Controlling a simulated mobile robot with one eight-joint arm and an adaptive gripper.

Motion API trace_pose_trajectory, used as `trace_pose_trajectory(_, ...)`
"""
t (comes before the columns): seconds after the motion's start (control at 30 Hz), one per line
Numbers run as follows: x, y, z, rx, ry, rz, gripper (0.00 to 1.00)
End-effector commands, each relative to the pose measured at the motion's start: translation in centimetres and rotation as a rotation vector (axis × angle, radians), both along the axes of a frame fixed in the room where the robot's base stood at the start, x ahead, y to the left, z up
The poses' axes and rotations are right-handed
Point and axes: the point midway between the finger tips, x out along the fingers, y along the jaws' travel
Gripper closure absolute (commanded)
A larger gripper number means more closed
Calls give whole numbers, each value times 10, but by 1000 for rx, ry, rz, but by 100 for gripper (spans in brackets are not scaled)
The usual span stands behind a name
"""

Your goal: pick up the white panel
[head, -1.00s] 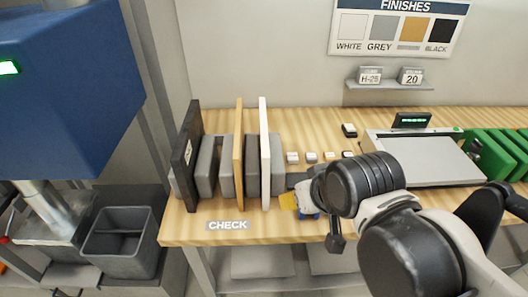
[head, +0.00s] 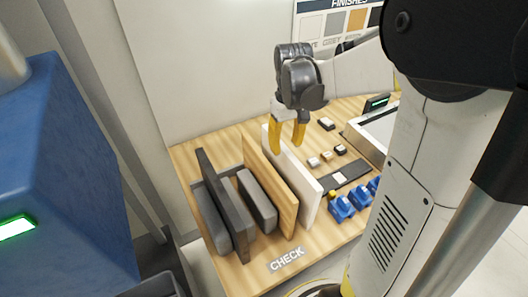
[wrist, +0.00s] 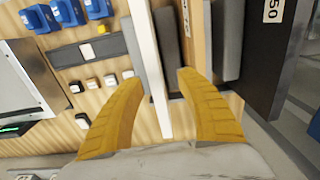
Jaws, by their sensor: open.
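The white panel (head: 296,183) stands on edge on the wooden table, to the right of the wood-coloured panel. My gripper (head: 287,148) is over the panel's far end with its yellow fingers pointing down. In the wrist view the white panel (wrist: 148,65) runs between the two open fingers of my gripper (wrist: 160,115). A gap shows between the panel and each finger. I cannot tell how far the fingertips reach below its top edge.
A wood-coloured panel (head: 268,185), a black panel (head: 222,200) and grey blocks (head: 257,200) stand to the left. Blue clamps (head: 342,207) and small blocks (head: 326,156) lie to the right. The table's CHECK label (head: 287,259) is at the front.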

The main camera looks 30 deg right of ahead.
Motion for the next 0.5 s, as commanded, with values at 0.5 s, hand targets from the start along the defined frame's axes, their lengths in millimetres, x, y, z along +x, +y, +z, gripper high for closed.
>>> trace_pose_trajectory(0.5, -2, -6, -71, -1, -2, -1, 57)
